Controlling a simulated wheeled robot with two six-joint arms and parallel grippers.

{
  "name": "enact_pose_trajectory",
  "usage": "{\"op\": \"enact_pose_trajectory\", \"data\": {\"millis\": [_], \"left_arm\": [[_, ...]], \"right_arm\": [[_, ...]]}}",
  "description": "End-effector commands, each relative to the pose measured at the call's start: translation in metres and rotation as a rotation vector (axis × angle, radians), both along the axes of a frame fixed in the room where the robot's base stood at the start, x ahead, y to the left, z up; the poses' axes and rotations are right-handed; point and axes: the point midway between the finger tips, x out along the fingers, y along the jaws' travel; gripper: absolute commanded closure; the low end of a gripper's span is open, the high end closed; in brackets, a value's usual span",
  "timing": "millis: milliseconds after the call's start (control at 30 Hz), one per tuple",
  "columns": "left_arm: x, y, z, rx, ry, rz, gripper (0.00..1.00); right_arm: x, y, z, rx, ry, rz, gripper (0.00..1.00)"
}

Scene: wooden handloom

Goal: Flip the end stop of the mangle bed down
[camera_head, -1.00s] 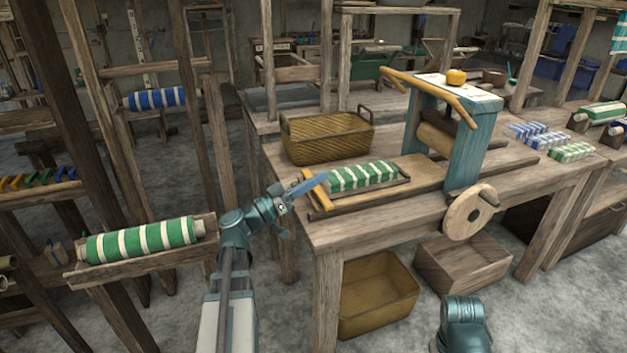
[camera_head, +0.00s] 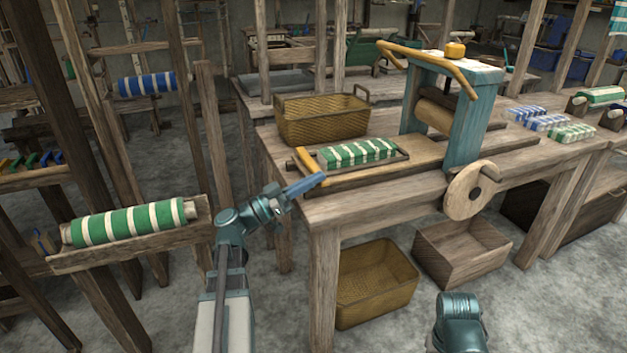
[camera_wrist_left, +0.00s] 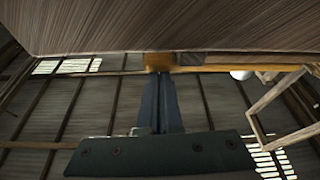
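The mangle (camera_head: 466,130) stands on the wooden table, with its bed (camera_head: 415,158) reaching left. A green-and-white striped cloth bundle (camera_head: 357,153) lies on the bed. The orange end stop (camera_head: 302,160) crosses the bed's left end; its exact tilt is hard to tell. My left gripper (camera_head: 318,181) has its blue fingers together, the tips by the stop's near end. In the left wrist view the closed fingers (camera_wrist_left: 160,100) point at an orange piece (camera_wrist_left: 158,62) under a broad wooden surface. Whether they touch is unclear. Only part of my right arm shows at the bottom right.
A wicker basket (camera_head: 322,120) stands on the table behind the bed. The crank wheel (camera_head: 468,192) sticks out in front. Another basket (camera_head: 376,285) and a wooden crate (camera_head: 462,252) are on the floor below. A striped green roll (camera_head: 130,222) rests on a rack at left.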

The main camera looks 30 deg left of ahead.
Motion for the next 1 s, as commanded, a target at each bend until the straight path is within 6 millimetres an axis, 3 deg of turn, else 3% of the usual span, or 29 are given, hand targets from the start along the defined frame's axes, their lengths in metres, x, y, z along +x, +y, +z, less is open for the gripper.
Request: {"op": "enact_pose_trajectory", "data": {"millis": [367, 767, 833, 1000], "left_arm": [[0.0, -0.002, -0.001, 0.01, 0.009, 0.0, 1.0], [0.004, -0.008, 0.048, 0.002, 0.0, -0.005, 1.0], [-0.006, 0.001, 0.033, 0.002, 0.0, 0.001, 1.0], [-0.029, 0.022, 0.022, 0.001, -0.001, 0.001, 1.0]], "right_arm": [[0.0, 0.0, 0.001, 0.0, 0.0, 0.0, 0.5], [-0.001, 0.0, 0.048, 0.001, 0.002, -0.005, 0.5], [0.0, 0.0, 0.033, 0.001, 0.001, -0.005, 0.5], [0.0, 0.0, 0.022, 0.0, 0.0, -0.004, 0.5]]}}
